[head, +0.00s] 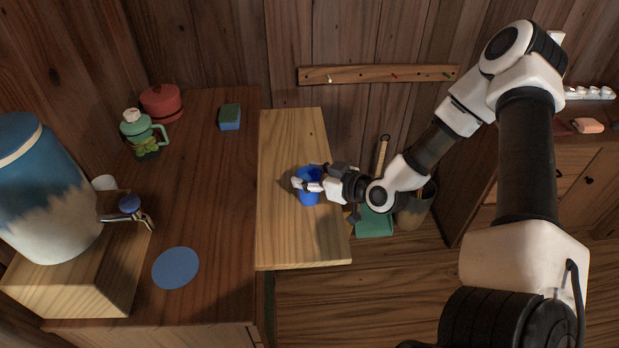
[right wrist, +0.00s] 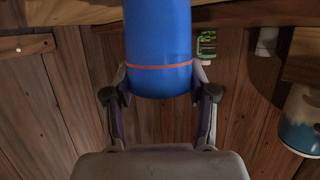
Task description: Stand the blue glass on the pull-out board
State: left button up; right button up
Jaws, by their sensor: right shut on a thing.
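The blue glass (head: 309,198) is over the middle of the pale pull-out board (head: 293,240) in the head view. My right gripper (head: 308,184) comes in from the right and is shut on the glass, with a finger on each side. In the right wrist view the glass (right wrist: 157,35) is a plain blue cylinder with a thin orange-red band, between the fingers of the right gripper (right wrist: 158,80). The glass looks about upright. I cannot tell whether its base touches the board. My left gripper is not in view.
The board is otherwise clear. A bin (head: 416,208) stands right of it.

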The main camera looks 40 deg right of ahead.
jog(key=shift+f, duration=0.1)
jog(key=o, duration=1.2)
jog(key=shift+r, duration=0.3)
jog(key=shift+s+d+r+p, duration=0.1)
jog(key=shift+s+r+p, duration=0.05)
jog(key=shift+s+p, duration=0.25)
jog(key=p+v, duration=1.1)
jog(key=shift+s, duration=0.1)
